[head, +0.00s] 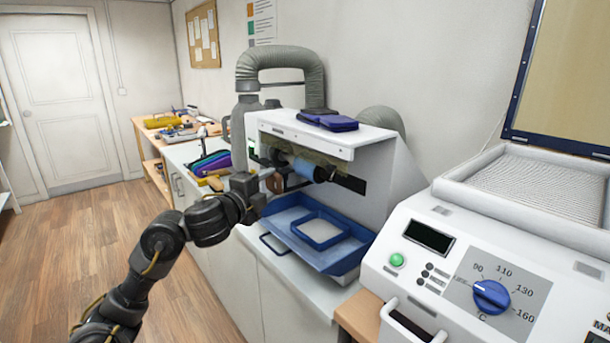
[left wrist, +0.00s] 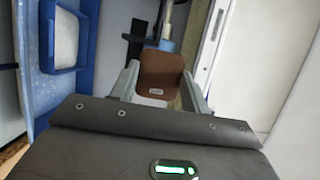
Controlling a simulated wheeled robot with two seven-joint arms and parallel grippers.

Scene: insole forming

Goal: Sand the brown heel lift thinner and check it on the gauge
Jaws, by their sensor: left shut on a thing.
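The brown heel lift (left wrist: 160,76) is held between the fingers of my left gripper (left wrist: 159,88) in the left wrist view, a small pale mark on its face. In the head view my left gripper (head: 264,184) is at the open front of the white sanding machine (head: 378,160), and the heel lift (head: 276,183) shows as a small brown patch there. The machine's blue sanding drum (head: 304,168) is just to the right of the heel lift; I cannot tell whether they touch. My right gripper is out of view. I cannot make out the gauge.
A blue tray (head: 348,258) lies under the drum. A dark blue folded item (head: 331,122) lies on the machine's top. A heating unit (head: 470,270) with a dial stands at the right. Coloured sheets and tools (head: 208,166) lie on the counter behind my left arm.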

